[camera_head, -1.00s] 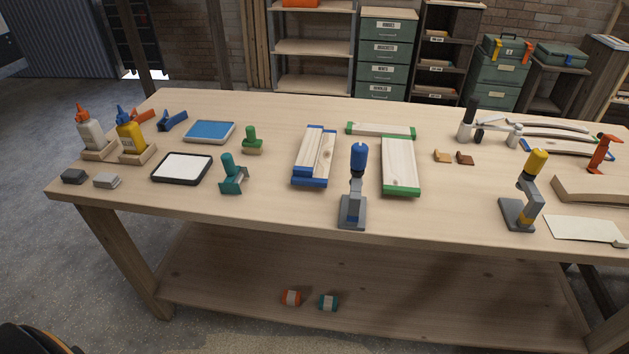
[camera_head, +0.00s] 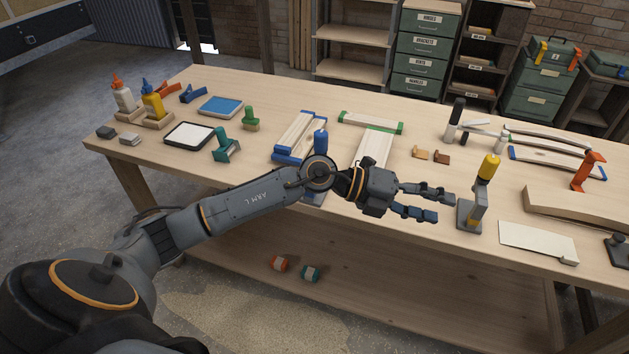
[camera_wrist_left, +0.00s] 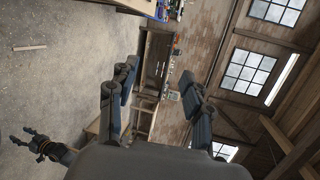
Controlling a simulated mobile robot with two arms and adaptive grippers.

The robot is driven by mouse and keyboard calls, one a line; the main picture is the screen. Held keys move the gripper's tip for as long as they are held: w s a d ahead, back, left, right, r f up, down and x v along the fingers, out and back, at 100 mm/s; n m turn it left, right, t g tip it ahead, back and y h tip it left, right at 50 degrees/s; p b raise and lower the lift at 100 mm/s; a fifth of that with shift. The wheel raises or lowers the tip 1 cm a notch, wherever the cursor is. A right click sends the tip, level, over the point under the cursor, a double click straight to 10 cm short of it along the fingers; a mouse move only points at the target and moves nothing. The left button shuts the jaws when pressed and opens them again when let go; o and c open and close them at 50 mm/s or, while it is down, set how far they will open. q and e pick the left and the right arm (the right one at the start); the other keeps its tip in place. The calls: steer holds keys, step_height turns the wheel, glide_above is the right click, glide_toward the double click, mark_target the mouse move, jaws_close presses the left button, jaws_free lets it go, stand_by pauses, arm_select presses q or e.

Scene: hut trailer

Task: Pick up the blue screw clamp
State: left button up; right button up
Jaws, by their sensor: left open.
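The blue screw clamp (camera_head: 320,142) stands upright near the table's front edge. Its blue handle shows above my left arm, and a little of its grey base shows below; the arm hides its middle. My left gripper (camera_head: 443,207) is open and empty, right of the clamp and just left of a similar yellow-handled clamp (camera_head: 488,168), fingers pointing right. In the left wrist view its two fingers (camera_wrist_left: 160,80) are apart with nothing between them; I cannot make out the blue clamp there. My right gripper (camera_wrist_left: 24,137) shows small at the lower left of that view, fingers apart.
Blue-ended boards (camera_head: 299,136) and green-edged boards (camera_head: 374,150) lie behind my left arm. A teal clamp (camera_head: 226,146) and glue bottles (camera_head: 153,103) stand to the left. A pale sheet (camera_head: 538,241) lies at the right front. Two small rolls (camera_head: 311,273) lie on the lower shelf.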

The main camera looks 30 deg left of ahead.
arm_select(q)
steer(key=w+a+g+y+p, duration=0.1)
steer(key=w+a+g+y, duration=0.1)
steer(key=a+y, duration=2)
steer(key=w+a+f+h, duration=0.1)
steer(key=a+f+h, duration=0.1)
steer(key=a+f+h+p, duration=0.1)
steer(key=a+f+h, duration=0.1)
steer(key=a, duration=0.1)
steer(key=w+a+f+h+p, duration=0.1)
steer(key=a+f+h, duration=0.1)
steer(key=shift+w+a+f+h, duration=0.15)
steer(key=shift+w+a+h, duration=0.15)
steer(key=shift+h, duration=0.1)
steer(key=shift+w+f, duration=0.15)
steer(key=shift+f, duration=0.35)
steer(key=shift+w+a+f+m+p, duration=0.1)
steer(key=shift+f+m+p, duration=0.15)
steer(key=shift+p, duration=0.25)
steer(key=p+x, duration=0.2)
steer(key=x, duration=0.2)
steer(key=shift+w+a+r, duration=0.1)
steer(key=shift+w+a, duration=0.1)
steer(key=shift+w+f, duration=0.1)
steer(key=shift+f, duration=0.2)
arm_select(e)
step_height(320, 180, up, 6)
steer(key=shift+d, duration=0.35)
